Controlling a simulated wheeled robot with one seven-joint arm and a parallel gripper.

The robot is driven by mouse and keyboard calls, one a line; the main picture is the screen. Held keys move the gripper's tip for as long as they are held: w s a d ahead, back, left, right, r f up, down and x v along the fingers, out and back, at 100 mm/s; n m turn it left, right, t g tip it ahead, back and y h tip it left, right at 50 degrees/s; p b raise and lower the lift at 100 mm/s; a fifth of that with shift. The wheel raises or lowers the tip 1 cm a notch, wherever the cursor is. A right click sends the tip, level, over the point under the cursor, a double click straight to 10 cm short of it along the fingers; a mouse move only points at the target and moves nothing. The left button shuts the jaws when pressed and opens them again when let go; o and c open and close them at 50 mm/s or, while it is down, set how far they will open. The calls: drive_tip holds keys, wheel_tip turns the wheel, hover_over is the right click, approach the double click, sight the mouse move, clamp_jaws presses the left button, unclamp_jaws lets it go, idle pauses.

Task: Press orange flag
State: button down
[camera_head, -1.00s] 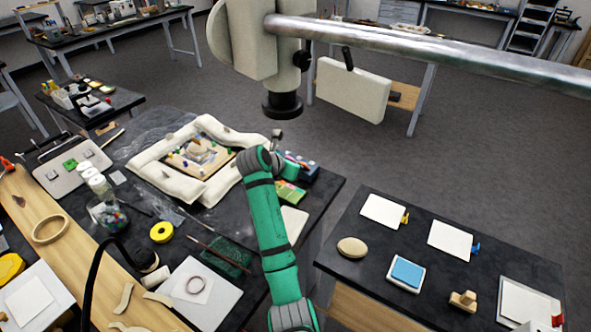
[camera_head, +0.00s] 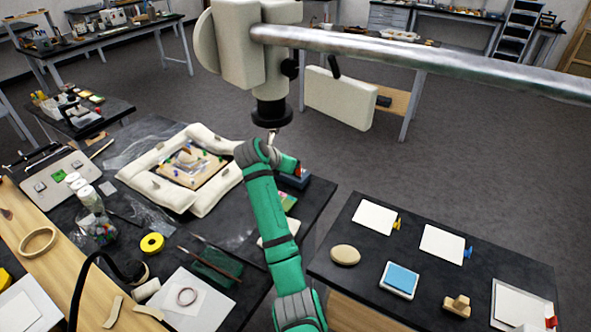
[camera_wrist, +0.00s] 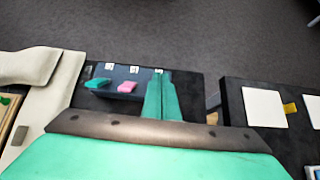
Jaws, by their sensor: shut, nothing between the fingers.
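My gripper (camera_wrist: 161,97) is shut and empty, its green fingers pointing away from the wrist. It hangs over a dark blue block (camera_wrist: 120,73) on the black worktable. The block has a row of white tags, with a green pad (camera_wrist: 97,83) and a pink pad (camera_wrist: 127,87) in front. The fingers hide the block's right end, below the third tag. In the head view a small orange-red bit (camera_head: 298,169) shows at the block (camera_head: 291,181), right by my gripper; I cannot tell whether they touch. I cannot tell for sure that this bit is the orange flag.
A cream padded ring (camera_head: 150,191) surrounds a gilt fragment left of the block. A metal bar (camera_head: 420,55) with a cream scope head crosses above. The right table holds white cards (camera_head: 375,217) with yellow, blue and red tabs. Grey floor lies clear behind.

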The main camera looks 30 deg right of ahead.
drive_tip(key=shift+w+d+r, duration=0.25)
drive_tip(key=shift+w+d, duration=0.25)
drive_tip(key=shift+d, duration=0.35)
drive_tip(key=shift+r, duration=0.2)
drive_tip(key=shift+r, duration=0.6)
drive_tip(key=shift+f, duration=0.1)
